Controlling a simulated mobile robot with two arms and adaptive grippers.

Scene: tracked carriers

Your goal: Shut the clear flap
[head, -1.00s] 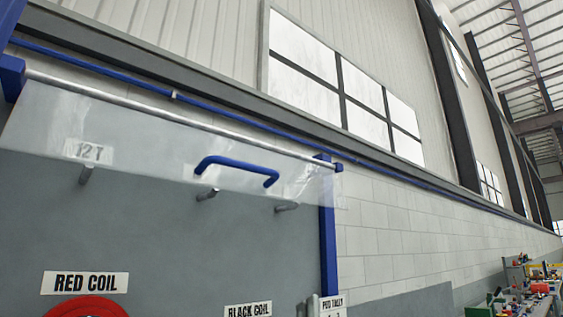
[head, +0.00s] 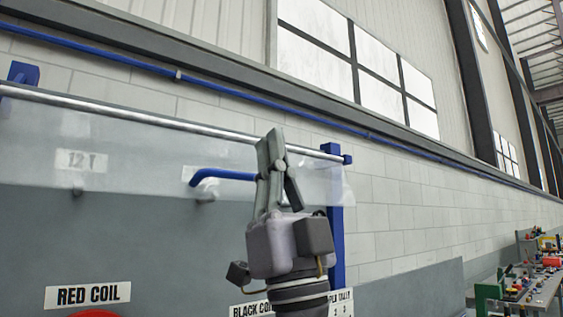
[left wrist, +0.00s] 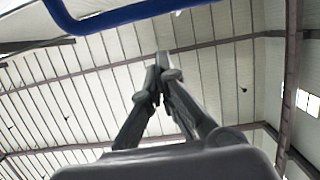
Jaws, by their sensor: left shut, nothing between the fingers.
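The clear flap (head: 110,145) hangs from a silver rod (head: 130,117) across the top of a grey board, in the head view. I cannot tell how far it is swung out. Its blue handle (head: 222,175) shows to the left of my left gripper (head: 270,140), which hides the handle's right end. This gripper points up in front of the flap, shut and empty. In the left wrist view the handle (left wrist: 125,15) crosses the top, beyond the shut fingertips (left wrist: 160,62) and apart from them in the picture. My right gripper is not in view.
A "12 T" label (head: 82,161) shows through the flap. "RED COIL" (head: 87,297) and "BLACK COIL" signs sit lower on the board. A blue post (head: 337,220) stands at the right. A bench (head: 540,285) with small coloured parts is at far right.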

